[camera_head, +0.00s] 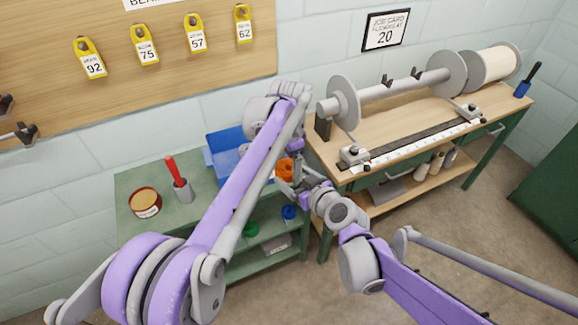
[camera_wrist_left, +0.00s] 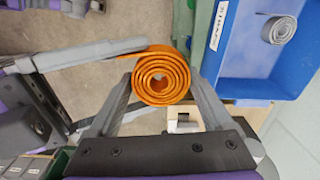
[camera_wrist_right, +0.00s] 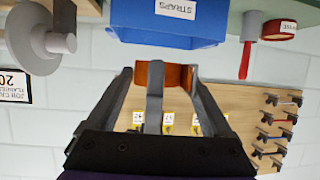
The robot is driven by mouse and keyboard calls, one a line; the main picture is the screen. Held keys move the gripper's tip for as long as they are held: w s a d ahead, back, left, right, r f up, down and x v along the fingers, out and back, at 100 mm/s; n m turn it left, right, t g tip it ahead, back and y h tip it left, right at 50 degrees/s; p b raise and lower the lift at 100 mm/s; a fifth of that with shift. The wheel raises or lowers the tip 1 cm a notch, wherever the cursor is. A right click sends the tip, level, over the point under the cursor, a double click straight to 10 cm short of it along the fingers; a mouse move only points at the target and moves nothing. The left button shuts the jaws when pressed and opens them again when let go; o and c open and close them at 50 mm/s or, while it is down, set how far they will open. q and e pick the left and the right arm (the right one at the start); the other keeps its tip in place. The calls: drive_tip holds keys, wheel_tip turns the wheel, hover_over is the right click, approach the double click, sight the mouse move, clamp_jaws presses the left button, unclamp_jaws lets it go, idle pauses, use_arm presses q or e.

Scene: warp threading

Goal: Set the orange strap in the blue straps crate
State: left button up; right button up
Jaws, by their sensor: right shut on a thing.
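The orange strap (camera_head: 285,169) is a rolled coil held in the air beside the blue straps crate (camera_head: 215,158). My right gripper (camera_wrist_right: 163,74) is shut on it, with the strap spanning between its fingertips. My left gripper (camera_wrist_left: 161,85) has its fingers on either side of the same coil, very close to it. One finger of the left gripper crosses in front of the strap in the right wrist view. The crate's label faces the grippers in the left wrist view (camera_wrist_left: 219,27). A grey rolled strap (camera_wrist_left: 279,29) lies in the crate.
The crate stands on a green shelf unit (camera_head: 130,185) with a red-handled tool in a grey cup (camera_head: 180,188) and a round tin (camera_head: 145,202). A wooden workbench (camera_head: 400,120) with a warp beam stands close to the right. A tool board (camera_head: 110,85) hangs behind.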

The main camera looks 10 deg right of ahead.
use_arm(q)
drive_tip(key=c, duration=0.7)
drive_tip(key=shift+c, duration=0.4)
use_arm(e)
drive_tip(key=o, duration=1.2)
